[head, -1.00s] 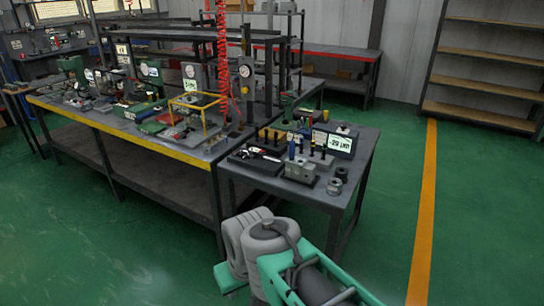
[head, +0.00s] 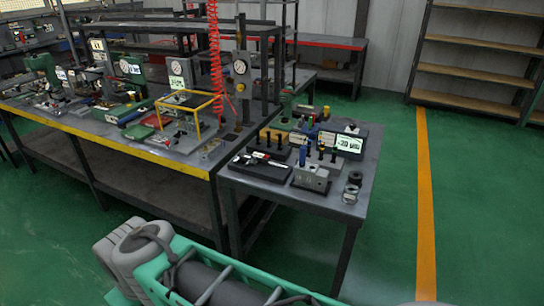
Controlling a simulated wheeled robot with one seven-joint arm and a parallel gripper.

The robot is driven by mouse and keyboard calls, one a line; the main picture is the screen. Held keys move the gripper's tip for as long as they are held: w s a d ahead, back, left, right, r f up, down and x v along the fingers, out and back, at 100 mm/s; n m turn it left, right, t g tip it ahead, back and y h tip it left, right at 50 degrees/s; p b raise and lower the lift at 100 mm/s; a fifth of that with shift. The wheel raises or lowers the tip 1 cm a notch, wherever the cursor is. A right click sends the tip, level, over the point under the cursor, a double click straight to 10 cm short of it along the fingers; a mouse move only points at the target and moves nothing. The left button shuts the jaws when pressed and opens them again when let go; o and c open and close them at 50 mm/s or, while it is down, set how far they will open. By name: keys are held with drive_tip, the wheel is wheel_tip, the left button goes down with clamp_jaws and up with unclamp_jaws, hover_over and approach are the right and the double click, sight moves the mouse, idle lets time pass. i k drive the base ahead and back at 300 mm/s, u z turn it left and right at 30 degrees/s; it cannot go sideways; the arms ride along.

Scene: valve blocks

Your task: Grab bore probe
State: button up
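On the small side table (head: 345,213) stand several small tools, and I cannot tell for sure which is the bore probe. An upright tool with a blue grip (head: 302,156) stands at a grey metal block (head: 312,178). A black tray (head: 245,164) to its left holds a slim tool with red and silver parts (head: 262,158). Several black-handled upright pieces stand in holders behind. My grey and teal arm parts fill the bottom of the head view, below and in front of the table. My gripper's fingers are not in view.
A digital readout (head: 349,143) and two metal rings (head: 352,187) are on the table's right side. A long workbench (head: 150,150) with gauges and a yellow frame (head: 190,105) adjoins on the left. Green floor is open to the right, with shelves (head: 470,70) behind.

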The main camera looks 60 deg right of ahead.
sight(303, 148)
drive_tip(key=z, duration=0.35)
drive_tip(key=i, duration=0.7)
drive_tip(key=z, duration=0.9)
drive_tip(key=i, duration=0.3)
drive_tip(key=z, duration=0.3)
